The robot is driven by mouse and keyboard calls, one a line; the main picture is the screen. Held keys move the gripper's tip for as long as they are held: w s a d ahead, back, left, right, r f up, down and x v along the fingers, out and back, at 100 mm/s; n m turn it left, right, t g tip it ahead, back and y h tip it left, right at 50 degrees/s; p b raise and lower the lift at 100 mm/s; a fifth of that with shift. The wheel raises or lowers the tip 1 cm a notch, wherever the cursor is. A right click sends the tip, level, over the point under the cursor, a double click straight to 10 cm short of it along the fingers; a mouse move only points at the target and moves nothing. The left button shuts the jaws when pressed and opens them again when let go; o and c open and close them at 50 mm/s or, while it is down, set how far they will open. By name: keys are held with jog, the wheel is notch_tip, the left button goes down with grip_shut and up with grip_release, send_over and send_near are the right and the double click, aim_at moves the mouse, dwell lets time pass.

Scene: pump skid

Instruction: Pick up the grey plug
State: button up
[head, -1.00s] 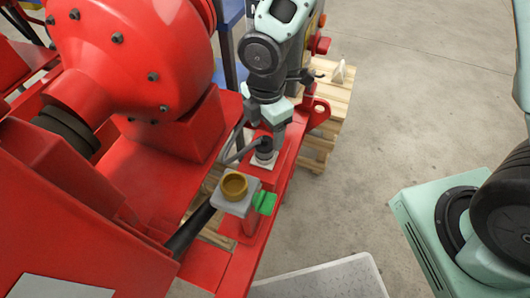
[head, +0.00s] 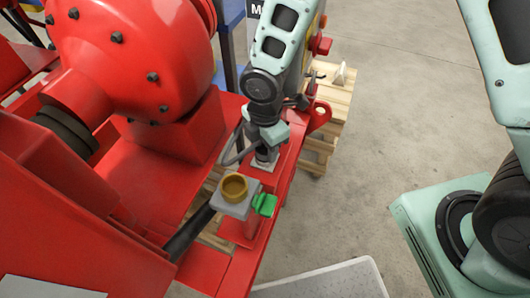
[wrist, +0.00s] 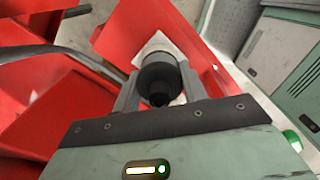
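The grey plug (wrist: 160,78) is a dark grey round body with a hollow top. It stands on a pale square plate (wrist: 160,45) on the red skid. In the wrist view my gripper (wrist: 159,88) has one finger on each side of it. The fingers lie very close to its sides, and I cannot tell whether they press on it. In the head view my gripper (head: 266,150) points down over the pale plate and mostly hides the plug.
A grey block with a brass-coloured ring (head: 235,187) and a green part (head: 264,204) stand just nearer on the skid. A grey cable or pipe (wrist: 88,62) runs close by on the left. The large red pump housing (head: 135,60) rises at left.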

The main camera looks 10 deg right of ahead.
jog(key=shift+r, duration=0.1)
notch_tip(320, 180, up, 28)
jog(key=p, duration=0.4)
jog(key=shift+p, duration=0.4)
dwell(0.5)
